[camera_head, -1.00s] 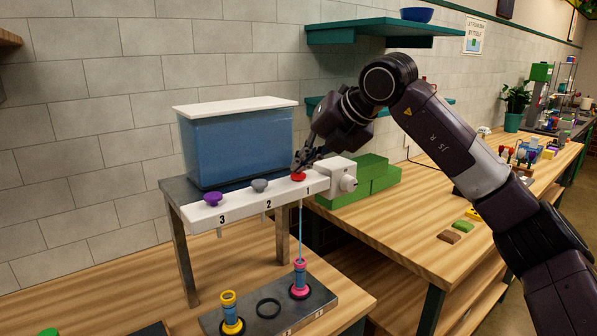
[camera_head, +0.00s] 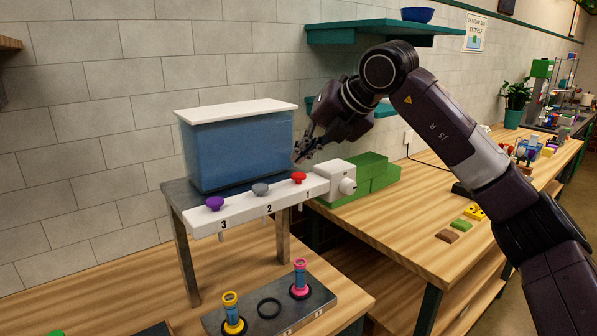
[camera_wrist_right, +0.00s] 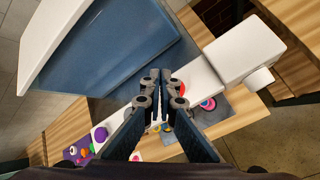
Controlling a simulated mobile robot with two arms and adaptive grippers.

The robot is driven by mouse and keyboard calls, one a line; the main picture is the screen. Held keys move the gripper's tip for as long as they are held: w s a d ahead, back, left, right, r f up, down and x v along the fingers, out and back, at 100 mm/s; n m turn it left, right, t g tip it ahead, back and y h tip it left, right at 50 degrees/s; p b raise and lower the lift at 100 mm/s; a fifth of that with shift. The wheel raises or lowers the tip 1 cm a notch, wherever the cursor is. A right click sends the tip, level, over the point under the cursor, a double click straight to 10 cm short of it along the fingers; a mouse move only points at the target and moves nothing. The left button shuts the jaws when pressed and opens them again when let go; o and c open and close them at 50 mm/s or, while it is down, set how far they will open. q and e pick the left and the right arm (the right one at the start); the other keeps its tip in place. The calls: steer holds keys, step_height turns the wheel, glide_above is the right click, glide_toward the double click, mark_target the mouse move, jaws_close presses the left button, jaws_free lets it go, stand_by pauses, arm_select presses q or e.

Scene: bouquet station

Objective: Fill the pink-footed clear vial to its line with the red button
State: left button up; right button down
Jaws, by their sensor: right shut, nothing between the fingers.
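The red button (camera_head: 298,178) stands up on the white dispenser bar (camera_head: 250,209) above the number 1. The pink-footed clear vial (camera_head: 300,280) stands upright below it on a grey plate, with blue liquid inside; its fill line is too small to make out. No stream falls from outlet 1. My right gripper (camera_head: 304,150) is shut and empty, a little above and behind the red button, apart from it. In the right wrist view, the shut fingers (camera_wrist_right: 160,82) partly hide the red button (camera_wrist_right: 177,88). My left gripper is not in view.
A blue-filled tank (camera_head: 240,150) with a white lid sits behind the bar. Purple (camera_head: 215,203) and grey (camera_head: 261,189) buttons are on the bar. A yellow-footed vial (camera_head: 232,314) and an empty dark ring (camera_head: 269,307) are on the plate. Green blocks (camera_head: 365,178) stand to the right.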

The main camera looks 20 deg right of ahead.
mark_target(302, 175)
step_height(302, 175, up, 4)
steer(key=p, duration=0.2)
steer(key=shift+r+p, duration=0.1)
steer(key=shift+p, duration=0.2)
steer(key=shift+f, duration=0.2)
stand_by(1.1)
